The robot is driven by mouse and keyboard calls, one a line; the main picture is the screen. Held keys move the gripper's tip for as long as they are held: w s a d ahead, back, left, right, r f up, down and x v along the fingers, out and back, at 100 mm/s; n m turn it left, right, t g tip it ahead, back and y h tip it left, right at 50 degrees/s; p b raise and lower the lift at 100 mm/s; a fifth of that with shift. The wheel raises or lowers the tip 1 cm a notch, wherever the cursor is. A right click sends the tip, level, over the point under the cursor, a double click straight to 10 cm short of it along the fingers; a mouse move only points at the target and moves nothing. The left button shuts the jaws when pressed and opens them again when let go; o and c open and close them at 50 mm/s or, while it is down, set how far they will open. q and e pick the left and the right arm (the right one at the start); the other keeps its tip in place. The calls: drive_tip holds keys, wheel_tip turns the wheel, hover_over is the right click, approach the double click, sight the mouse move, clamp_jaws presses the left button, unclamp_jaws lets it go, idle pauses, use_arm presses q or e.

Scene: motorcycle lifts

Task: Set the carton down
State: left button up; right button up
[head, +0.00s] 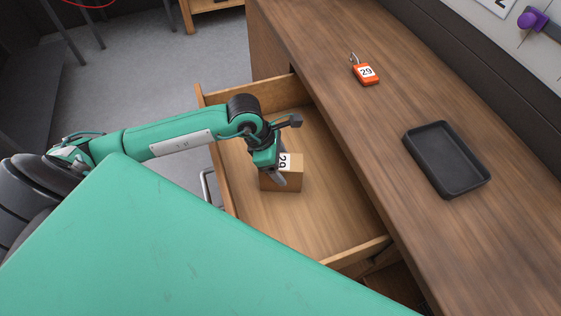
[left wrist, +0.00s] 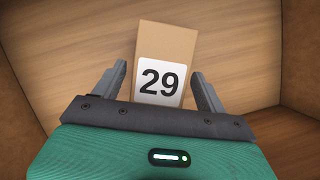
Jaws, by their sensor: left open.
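The carton (head: 283,178) is a small brown box with a white label reading 29. It stands on the floor of the open wooden drawer (head: 327,205). In the left wrist view the carton (left wrist: 168,45) lies between the two fingers, with a gap visible on each side. My left gripper (head: 275,175) reaches down into the drawer at the carton, and it is open around it. The gripper hides part of the carton in the head view. My right gripper is not in view.
An orange padlock tagged 29 (head: 366,72) and an empty black tray (head: 446,160) lie on the wooden worktop (head: 370,120) right of the drawer. The drawer walls stand close around the gripper. A purple object (head: 531,19) is at the upper right.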

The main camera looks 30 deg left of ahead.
use_arm(q)
drive_tip(key=v, duration=1)
drive_tip(key=shift+r+b, duration=0.25)
drive_tip(key=shift+b, duration=0.15)
drive_tip(key=shift+s+a+r, duration=0.1)
drive_tip(key=shift+a+r, duration=0.1)
drive_tip(key=shift+r, duration=0.4)
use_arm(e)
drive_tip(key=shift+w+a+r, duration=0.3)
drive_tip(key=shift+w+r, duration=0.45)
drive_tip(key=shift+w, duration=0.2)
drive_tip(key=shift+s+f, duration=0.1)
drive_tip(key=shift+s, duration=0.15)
